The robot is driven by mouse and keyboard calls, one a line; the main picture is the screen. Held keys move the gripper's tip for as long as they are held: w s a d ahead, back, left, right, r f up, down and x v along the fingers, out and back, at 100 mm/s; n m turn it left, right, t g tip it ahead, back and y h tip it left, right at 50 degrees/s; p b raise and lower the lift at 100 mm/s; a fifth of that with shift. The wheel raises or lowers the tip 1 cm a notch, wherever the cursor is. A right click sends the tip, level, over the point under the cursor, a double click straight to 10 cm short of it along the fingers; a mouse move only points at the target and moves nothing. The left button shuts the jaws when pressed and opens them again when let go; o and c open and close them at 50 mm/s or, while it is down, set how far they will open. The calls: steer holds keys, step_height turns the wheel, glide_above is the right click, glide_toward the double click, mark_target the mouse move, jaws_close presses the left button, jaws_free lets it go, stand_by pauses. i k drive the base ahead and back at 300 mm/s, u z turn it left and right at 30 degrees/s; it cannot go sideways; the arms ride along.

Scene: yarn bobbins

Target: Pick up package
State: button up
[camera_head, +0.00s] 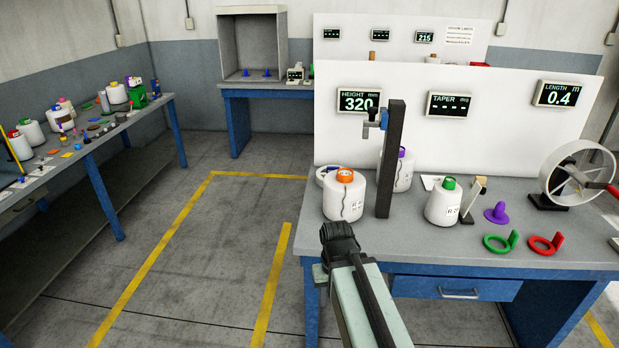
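Three white yarn packages stand upright on the right bench: one with an orange top (344,196), one with a purple top (403,172) partly hidden behind a dark post, and one with a green top (443,203). Which one the task means cannot be told. My arm rises from the bottom edge, in front of the bench. Its dark end (338,238) is at the bench's front edge, below the orange-topped package in the picture and apart from it. No fingers can be made out, and no held object shows.
The dark gauge post (391,160) stands between the packages. A cluttered left bench (75,150) holds more packages. Floor between benches is clear.

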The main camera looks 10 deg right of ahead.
mark_target(343, 188)
steer(key=u, duration=0.65)
steer(key=i, duration=1.7)
steer(key=u, duration=0.3)
steer(key=k, duration=0.7)
steer(key=u, duration=0.3)
steer(key=i, duration=0.75)
steer(key=z, duration=0.05)
